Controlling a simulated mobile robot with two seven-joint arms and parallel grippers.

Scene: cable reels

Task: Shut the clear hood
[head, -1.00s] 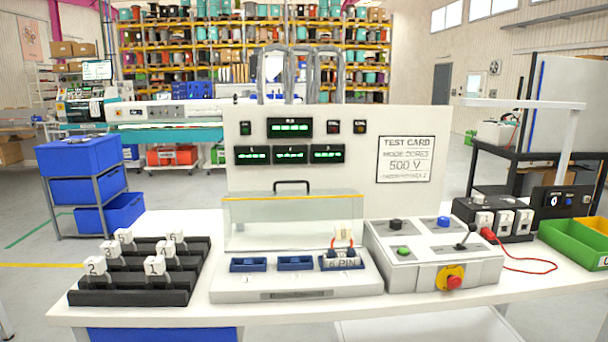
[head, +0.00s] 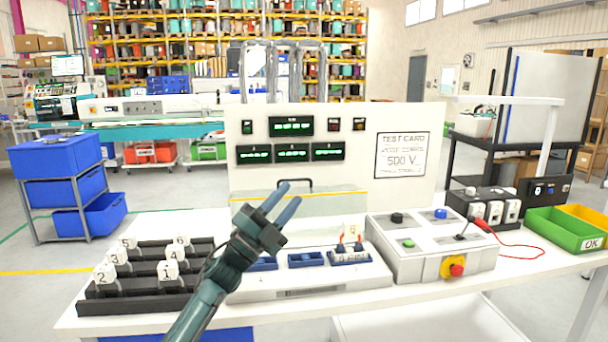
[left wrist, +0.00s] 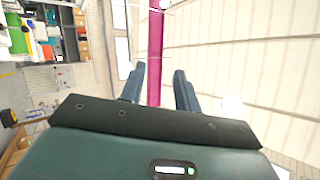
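The clear hood (head: 345,212) stands raised behind the sockets of the white test fixture (head: 330,281), with a yellow strip along its top edge and a black handle (head: 310,183) above it. The blue sockets (head: 306,260) in front are uncovered, and the right one holds a plug with red leads (head: 350,247). My left gripper (head: 290,194) is open and empty, in front of the hood's left part, its fingers pointing up toward the handle. It looks apart from the handle, though depth is hard to tell. Its spread fingers also show in the left wrist view (left wrist: 159,88). My right gripper is not in view.
A black rack with numbered white plugs (head: 150,270) stands left of my arm. A grey control box (head: 430,245) with buttons and a lever stands right of the fixture. A panel with green displays (head: 335,150) rises behind. Green and yellow bins (head: 565,228) sit far right.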

